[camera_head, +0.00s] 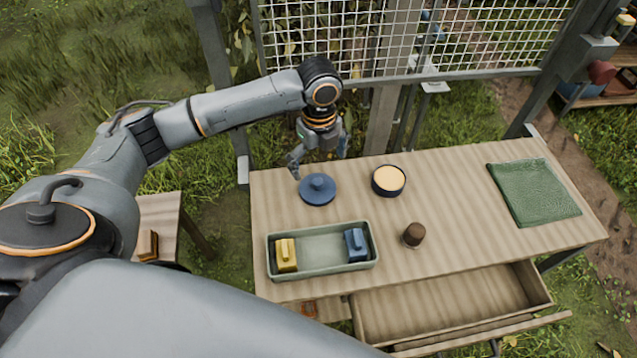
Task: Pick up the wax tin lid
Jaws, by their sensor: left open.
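The wax tin lid (318,190), a round blue disc with a small knob on top, lies flat near the back left of the wooden table (455,213). The open wax tin (388,181), dark with pale wax inside, stands to the right of the lid. My left gripper (319,169) is open just behind the lid, pointing down, with its fingers spread to either side. I cannot tell whether a finger touches the lid. My right gripper is not in view.
A green tray (320,249) with a yellow block (286,254) and a blue block (356,245) stands in front of the lid. A brown knob-like object (414,235) and green cloth (533,191) lie rightward. An open drawer (445,305) juts from the front. A wire fence (420,40) stands behind.

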